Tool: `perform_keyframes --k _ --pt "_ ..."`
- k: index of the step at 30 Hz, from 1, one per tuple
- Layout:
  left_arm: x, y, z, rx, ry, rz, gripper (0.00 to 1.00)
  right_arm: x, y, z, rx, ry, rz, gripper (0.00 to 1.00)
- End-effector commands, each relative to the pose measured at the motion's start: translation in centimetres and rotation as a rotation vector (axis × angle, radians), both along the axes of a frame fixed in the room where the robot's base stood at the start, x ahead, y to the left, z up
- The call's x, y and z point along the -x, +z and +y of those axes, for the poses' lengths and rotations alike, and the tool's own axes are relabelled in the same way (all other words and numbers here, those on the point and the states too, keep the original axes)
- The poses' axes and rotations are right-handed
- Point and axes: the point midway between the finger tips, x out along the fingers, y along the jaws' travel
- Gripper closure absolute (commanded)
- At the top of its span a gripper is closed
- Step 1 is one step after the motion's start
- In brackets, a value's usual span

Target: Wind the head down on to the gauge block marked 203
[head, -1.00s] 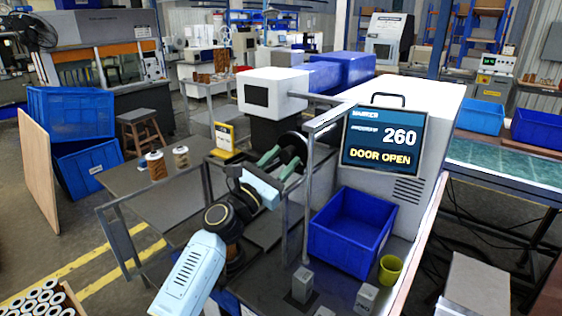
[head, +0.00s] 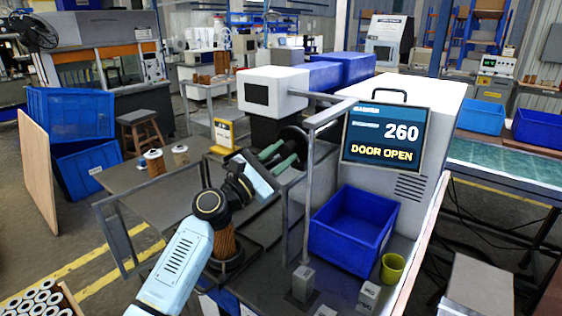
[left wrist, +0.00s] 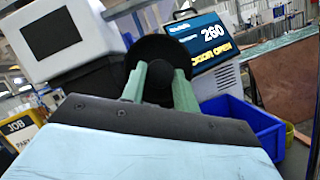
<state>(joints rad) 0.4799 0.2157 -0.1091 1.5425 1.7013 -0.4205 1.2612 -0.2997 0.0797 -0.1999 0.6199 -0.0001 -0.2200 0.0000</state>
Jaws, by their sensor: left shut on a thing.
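My left gripper (head: 284,152) has green fingers closed about a black round handwheel part (left wrist: 160,65) on the machine. The dark wheel (head: 294,143) also shows in the head view, partly behind the fingers. The machine's screen (head: 385,138) reads 260 and DOOR OPEN; it also shows in the left wrist view (left wrist: 208,40). Small grey blocks stand on the bench front: one on a dark plate (head: 303,279), one to the right (head: 368,294), one cut by the bottom edge (head: 325,311). Their markings are too small to read, so I cannot tell which is 203. My right gripper is out of view.
A blue bin (head: 352,232) and a yellow-green cup (head: 392,267) stand on the bench. A grey upright post (head: 307,190) rises close right of my gripper. A pleated cartridge (head: 224,243) stands partly behind my arm. A yellow-edged job sign (head: 223,134) stands at left.

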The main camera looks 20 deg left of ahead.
Motion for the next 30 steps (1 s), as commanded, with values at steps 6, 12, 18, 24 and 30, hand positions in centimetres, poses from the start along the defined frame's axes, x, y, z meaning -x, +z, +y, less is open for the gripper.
perform_keyframes --k 6,12,18,24,30 --pt "-0.1 -0.1 0.2 -0.199 0.002 -0.071 0.93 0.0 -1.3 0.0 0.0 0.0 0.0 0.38" --pt "-0.1 0.1 0.3 -0.377 0.001 -0.136 0.93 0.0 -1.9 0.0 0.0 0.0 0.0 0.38" --pt "-0.1 0.3 0.4 -0.557 0.001 -0.201 0.93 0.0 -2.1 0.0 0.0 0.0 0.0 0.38" --pt "-0.1 0.5 0.4 -0.735 0.0 -0.266 0.93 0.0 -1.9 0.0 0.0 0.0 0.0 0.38" --pt "-0.1 0.8 0.4 -0.913 0.0 -0.33 0.93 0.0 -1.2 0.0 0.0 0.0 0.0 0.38"
